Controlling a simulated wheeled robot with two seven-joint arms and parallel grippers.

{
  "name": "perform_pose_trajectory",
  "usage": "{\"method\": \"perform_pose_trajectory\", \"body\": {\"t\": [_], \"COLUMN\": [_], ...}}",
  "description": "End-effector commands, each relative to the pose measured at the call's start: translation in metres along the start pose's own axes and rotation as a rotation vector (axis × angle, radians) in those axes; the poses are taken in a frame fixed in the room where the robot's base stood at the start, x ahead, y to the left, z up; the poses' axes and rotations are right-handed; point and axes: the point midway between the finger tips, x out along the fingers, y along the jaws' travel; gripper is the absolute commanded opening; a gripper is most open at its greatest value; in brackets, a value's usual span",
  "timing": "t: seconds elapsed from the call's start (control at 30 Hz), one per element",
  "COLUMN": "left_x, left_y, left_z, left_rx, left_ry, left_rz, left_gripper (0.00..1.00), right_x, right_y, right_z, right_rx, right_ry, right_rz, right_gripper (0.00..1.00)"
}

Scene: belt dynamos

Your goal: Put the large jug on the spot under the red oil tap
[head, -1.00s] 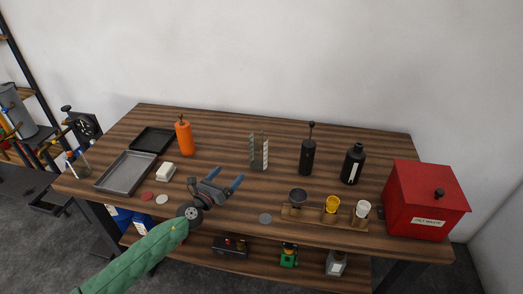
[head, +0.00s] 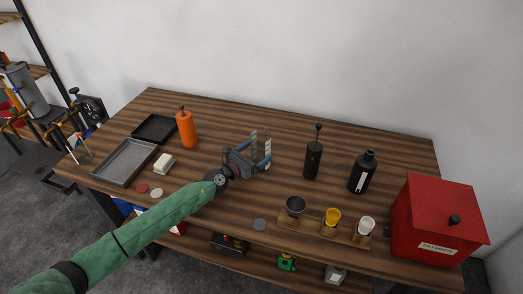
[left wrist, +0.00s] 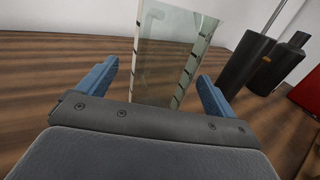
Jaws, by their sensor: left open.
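A clear, tall vessel with dashed scale marks (head: 261,139), which looks like the large jug, stands upright on the table's middle. My left gripper (head: 256,156) is open at its near side. Colored taps (head: 75,137) stand at the far left beside a grey drum (head: 22,88). I cannot tell which tap is the red oil one, and no spot under it shows clearly. My right gripper is not in view.
On the table are an orange bottle (head: 187,129), two trays (head: 125,163), a black pump bottle (head: 313,158), a black bottle (head: 362,173), a wooden cup rack (head: 312,226) and a red bin (head: 436,220). Another clear vessel (head: 80,151) shows at far left.

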Motion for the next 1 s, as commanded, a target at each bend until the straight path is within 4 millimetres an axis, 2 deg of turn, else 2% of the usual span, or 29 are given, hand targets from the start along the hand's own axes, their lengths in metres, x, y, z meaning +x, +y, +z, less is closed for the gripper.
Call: {"method": "perform_pose_trajectory", "body": {"t": [0.1,0.23,0.6,0.67,0.9,1.0], "left_x": [0.019,0.033,0.04,0.04,0.04,0.04], "left_y": [-0.003,-0.003,-0.003,-0.003,-0.003,-0.003], "left_z": [0.001,0.0,-0.001,-0.001,-0.001,-0.001], "left_rx": [0.002,0.001,0.0,0.0,0.0,0.0], "left_ry": [-0.002,-0.001,0.0,0.0,0.0,-0.001], "left_rz": [0.0,0.0,0.0,0.0,0.0,0.0], "left_gripper": [0.92,0.92,0.92,0.82,0.35,0.3], "right_x": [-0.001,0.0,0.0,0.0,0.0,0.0], "right_y": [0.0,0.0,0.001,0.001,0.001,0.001], "right_z": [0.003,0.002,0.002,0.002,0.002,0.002], "right_rx": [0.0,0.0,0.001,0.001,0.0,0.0], "right_ry": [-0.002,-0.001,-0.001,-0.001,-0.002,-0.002], "right_rz": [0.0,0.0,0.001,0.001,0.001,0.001], "right_gripper": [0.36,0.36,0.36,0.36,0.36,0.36]}}
